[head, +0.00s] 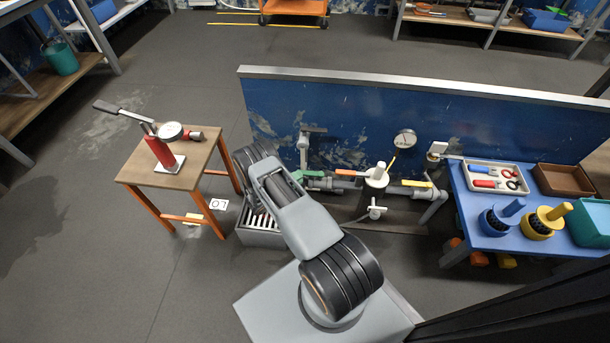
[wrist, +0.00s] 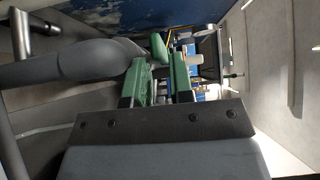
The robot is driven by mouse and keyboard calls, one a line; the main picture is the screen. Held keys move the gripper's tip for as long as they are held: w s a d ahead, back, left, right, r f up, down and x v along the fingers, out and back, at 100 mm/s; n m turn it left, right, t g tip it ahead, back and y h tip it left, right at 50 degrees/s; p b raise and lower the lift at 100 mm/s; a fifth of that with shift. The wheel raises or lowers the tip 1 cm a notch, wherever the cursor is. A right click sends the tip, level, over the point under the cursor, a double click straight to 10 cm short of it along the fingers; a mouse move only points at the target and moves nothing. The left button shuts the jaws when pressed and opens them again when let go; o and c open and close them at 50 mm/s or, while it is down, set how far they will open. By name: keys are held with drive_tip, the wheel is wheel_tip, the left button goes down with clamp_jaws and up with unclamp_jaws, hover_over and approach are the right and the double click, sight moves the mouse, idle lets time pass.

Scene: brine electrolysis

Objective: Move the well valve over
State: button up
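Grey pipework runs along the foot of the blue panel in the head view. It carries a green lever (head: 310,175), an orange lever (head: 347,173) and a yellow lever (head: 415,184). No readable label tells which is the well valve. My gripper is hidden behind my arm in the head view. In the wrist view my gripper (wrist: 166,78) has two green fingers with a gap between them and nothing held. A green piece, likely the green lever (wrist: 158,45), lies just beyond the fingertips. A thick grey pipe (wrist: 75,62) passes close on the left.
A wooden table (head: 185,178) with a red hand pump (head: 160,152) stands left. The blue panel (head: 350,115) carries a gauge (head: 404,139). A blue table (head: 478,222) with a tray and buckets stands right. A slatted grey box (head: 258,238) is by my arm.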

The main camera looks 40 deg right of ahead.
sight(305, 173)
drive_tip(key=shift+d+b, duration=0.35)
drive_tip(key=shift+d, duration=1.75)
clamp_jaws()
drive_tip(key=shift+a, duration=0.15)
